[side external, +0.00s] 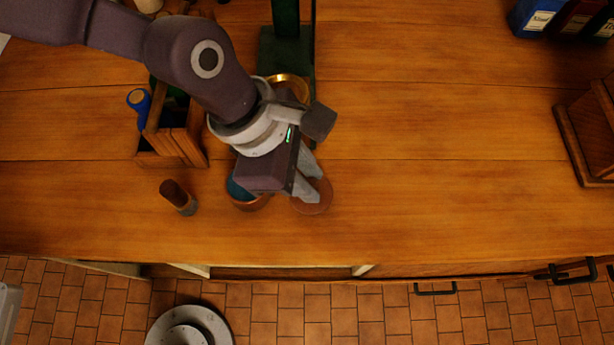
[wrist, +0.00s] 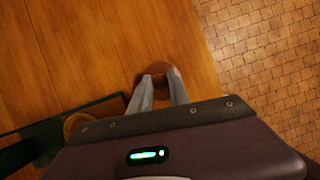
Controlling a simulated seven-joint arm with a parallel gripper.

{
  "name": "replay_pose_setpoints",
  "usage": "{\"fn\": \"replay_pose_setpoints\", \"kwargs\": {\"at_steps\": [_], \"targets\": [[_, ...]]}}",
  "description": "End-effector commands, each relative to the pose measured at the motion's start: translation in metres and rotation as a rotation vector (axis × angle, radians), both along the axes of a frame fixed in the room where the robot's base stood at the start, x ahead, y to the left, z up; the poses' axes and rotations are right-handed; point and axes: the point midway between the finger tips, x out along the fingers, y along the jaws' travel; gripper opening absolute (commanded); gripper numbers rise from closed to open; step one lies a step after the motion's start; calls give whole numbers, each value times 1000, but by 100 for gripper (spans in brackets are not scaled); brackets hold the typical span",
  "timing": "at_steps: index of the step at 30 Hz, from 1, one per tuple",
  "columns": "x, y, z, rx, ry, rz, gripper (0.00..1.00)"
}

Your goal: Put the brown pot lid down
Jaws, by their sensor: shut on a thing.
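The brown pot lid (side external: 314,199) is a small round reddish-brown disc near the front of the wooden counter (side external: 430,180). My gripper (side external: 313,188) is shut on it, with the fingers pointing down at its middle. In the wrist view the lid (wrist: 158,70) shows beyond my fingertips (wrist: 160,84), over the wood near the counter's front edge. I cannot tell whether the lid touches the counter or hangs just above it. A small brown pot (side external: 250,203) with something blue-green in it stands left of the lid, partly hidden by my gripper.
A wooden holder (side external: 172,146) with a blue-handled tool (side external: 138,98) stands at left, with a dark-handled object (side external: 178,196) in front. A green stand (side external: 286,48) with a brass ring (side external: 290,84) is behind my gripper. The counter to the right is clear up to a wooden box (side external: 590,130).

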Motion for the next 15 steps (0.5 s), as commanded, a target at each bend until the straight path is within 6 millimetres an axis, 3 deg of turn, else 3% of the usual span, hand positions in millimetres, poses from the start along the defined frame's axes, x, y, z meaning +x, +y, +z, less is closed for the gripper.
{"fn": "replay_pose_setpoints", "kwargs": {"at_steps": [3, 13, 14, 15], "targets": [[0, 0, -14, 0, 0, 0, 0], [0, 0, -18, -1, -1, 0, 0], [0, 0, -17, -1, -1, -1, 28], [0, 0, -17, -1, -1, -1, 36]]}}
